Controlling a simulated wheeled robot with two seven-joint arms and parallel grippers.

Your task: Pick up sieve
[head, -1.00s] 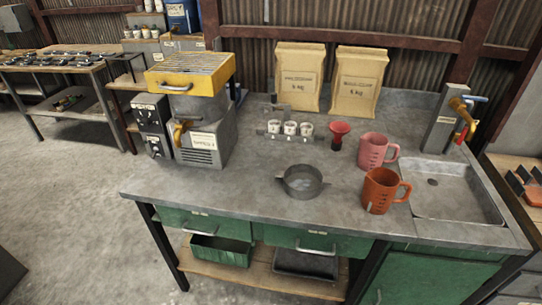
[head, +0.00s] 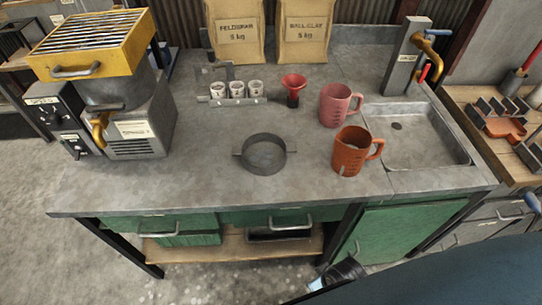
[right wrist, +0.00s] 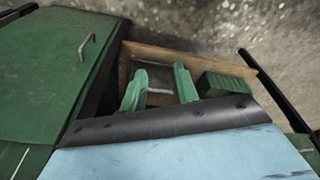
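The sieve (head: 265,154) is a round grey metal ring with a small tab on each side. It lies flat near the middle of the grey worktop (head: 200,188) in the head view, with nothing touching it. My right gripper (right wrist: 160,70) shows in the right wrist view as two green fingers set apart, with nothing held between them. It is low in front of the bench, facing the cabinet and lower shelf, well away from the sieve. In the head view only part of my right arm shows at the bottom right; its fingertips cannot be made out. My left gripper is not in view.
An orange jug (head: 352,152) and a pink jug (head: 336,105) stand right of the sieve. A red funnel (head: 293,88) and a rack of white cups (head: 237,91) are behind it. A yellow-topped machine (head: 100,75) stands left. A sink (head: 415,135) is at the right. The worktop's front-left is clear.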

